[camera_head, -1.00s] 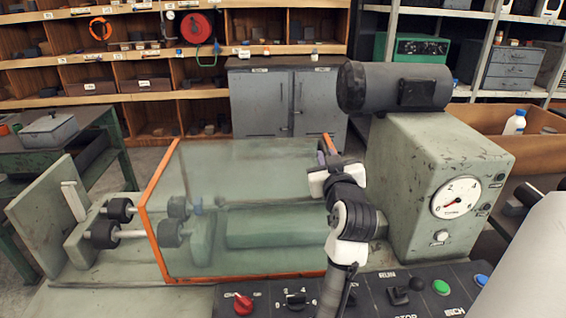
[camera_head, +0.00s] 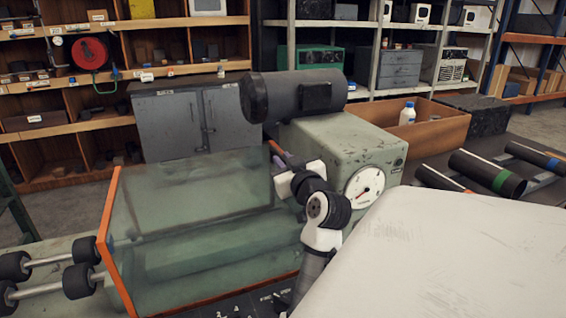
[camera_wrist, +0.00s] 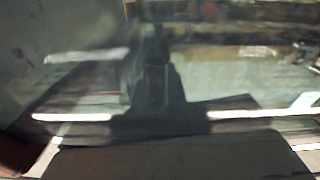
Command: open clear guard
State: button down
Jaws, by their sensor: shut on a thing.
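The clear guard (camera_head: 190,215) is a box of greenish see-through panels with orange edges, over the machine bed. Its left orange end stands just right of the dark rollers (camera_head: 84,248); its right end is near the grey-green gauge housing (camera_head: 320,150), partly hidden by my arm. My gripper (camera_head: 281,160) is at the right end of the guard and is shut on it. The exact gripped part is small and mostly hidden. The wrist view is filled by a blurred, reflective clear panel (camera_wrist: 240,80); the fingertips are not distinct there.
A dark motor (camera_head: 290,96) lies on top of the housing, close above the guard's right end. A control panel (camera_head: 250,305) is at the front. A grey cabinet (camera_head: 190,120) stands behind.

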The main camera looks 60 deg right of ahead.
jog(key=c, duration=1.5)
grip_release()
jog(key=shift+w, duration=0.15)
jog(key=shift+o, duration=0.2)
jog(key=shift+s+a+f, duration=0.1)
jog(key=shift+s+a, duration=0.25)
jog(key=shift+s, duration=0.15)
jog(key=b+v, duration=0.3)
jog(key=v, duration=0.9)
jog(key=shift+s+a, duration=0.25)
jog(key=shift+s, duration=0.1)
